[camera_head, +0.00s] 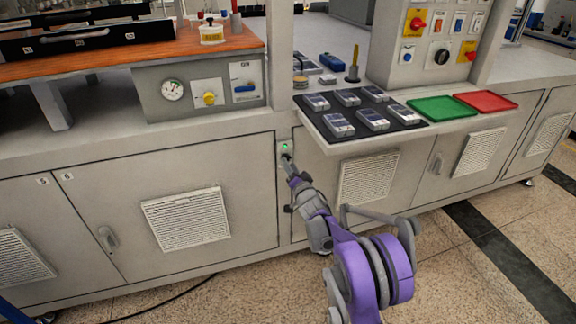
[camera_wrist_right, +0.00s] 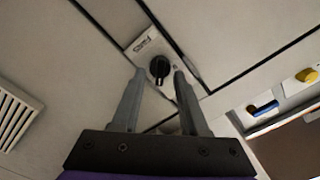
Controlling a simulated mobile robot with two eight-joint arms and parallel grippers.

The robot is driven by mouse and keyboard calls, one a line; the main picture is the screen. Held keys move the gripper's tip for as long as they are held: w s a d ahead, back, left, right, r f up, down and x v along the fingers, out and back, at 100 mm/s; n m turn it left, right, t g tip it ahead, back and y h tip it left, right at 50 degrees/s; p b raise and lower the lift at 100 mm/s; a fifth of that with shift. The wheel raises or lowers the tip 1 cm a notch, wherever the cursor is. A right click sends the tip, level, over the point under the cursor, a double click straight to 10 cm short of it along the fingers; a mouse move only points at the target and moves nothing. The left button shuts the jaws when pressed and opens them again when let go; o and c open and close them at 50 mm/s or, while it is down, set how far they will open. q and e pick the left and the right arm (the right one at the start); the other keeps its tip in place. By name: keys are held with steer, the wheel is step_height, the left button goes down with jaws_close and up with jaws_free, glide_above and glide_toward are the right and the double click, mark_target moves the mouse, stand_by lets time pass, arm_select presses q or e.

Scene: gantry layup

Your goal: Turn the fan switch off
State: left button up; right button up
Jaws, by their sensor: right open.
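The fan switch is a small pale plate (camera_head: 286,146) with a lit green lamp, set on the narrow post between cabinet doors. In the right wrist view its black rotary knob (camera_wrist_right: 160,67) shows on the labelled plate, with a pointer ridge running roughly up and down in the picture. My right gripper (camera_head: 287,163) reaches up to the plate and hides the knob in the head view. In the wrist view the open right gripper (camera_wrist_right: 160,76) has one fingertip on each side of the knob, with gaps showing. Whether the tips are level with the knob is unclear. My left gripper is not in view.
A black mat (camera_head: 350,140) with several grey devices juts out above and right of the switch. Green (camera_head: 441,109) and red (camera_head: 485,101) trays lie beyond it. A gauge panel (camera_head: 155,98) stands at upper left. The floor in front is mostly clear.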

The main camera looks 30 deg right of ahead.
steer(key=shift+x, duration=1)
jaws_close()
